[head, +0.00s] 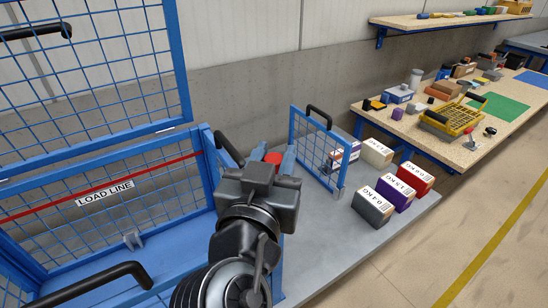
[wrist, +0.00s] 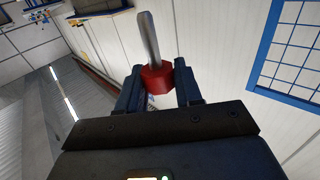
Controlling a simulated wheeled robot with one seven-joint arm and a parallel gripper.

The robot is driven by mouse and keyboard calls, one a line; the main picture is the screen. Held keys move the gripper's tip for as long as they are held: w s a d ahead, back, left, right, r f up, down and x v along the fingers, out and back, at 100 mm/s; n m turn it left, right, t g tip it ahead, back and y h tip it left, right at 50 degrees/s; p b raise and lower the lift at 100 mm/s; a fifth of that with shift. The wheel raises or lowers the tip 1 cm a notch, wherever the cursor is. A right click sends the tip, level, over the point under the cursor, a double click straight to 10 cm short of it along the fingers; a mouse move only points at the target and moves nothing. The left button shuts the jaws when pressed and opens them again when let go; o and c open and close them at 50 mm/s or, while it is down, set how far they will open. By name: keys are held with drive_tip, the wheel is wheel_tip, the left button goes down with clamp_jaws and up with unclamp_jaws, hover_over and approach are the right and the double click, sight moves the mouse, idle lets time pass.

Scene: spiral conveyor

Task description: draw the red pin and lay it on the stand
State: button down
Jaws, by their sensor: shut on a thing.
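The red pin has a red head and a bare silver shaft. In the wrist view the pin (wrist: 155,79) sits between the two fingers of my gripper (wrist: 159,84), which is shut on the red head. The shaft points away from my gripper and its end is free. In the head view my gripper (head: 273,158) is beside the blue mesh cage, with a bit of the red pin (head: 272,157) showing between the fingers. A low grey platform (head: 405,235), which may be the stand, lies to the right of my gripper.
A blue mesh cage with a LOAD LINE label (head: 104,193) fills the left. A small blue mesh gate (head: 318,150) stands on the platform. Several labelled boxes, including a red one (head: 415,178), stand behind and right of it. A cluttered workbench (head: 450,150) is beyond.

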sight(274, 158)
drive_tip(key=shift+r+p, duration=1.05)
drive_tip(key=shift+r, duration=1)
drive_tip(key=shift+f, duration=0.1)
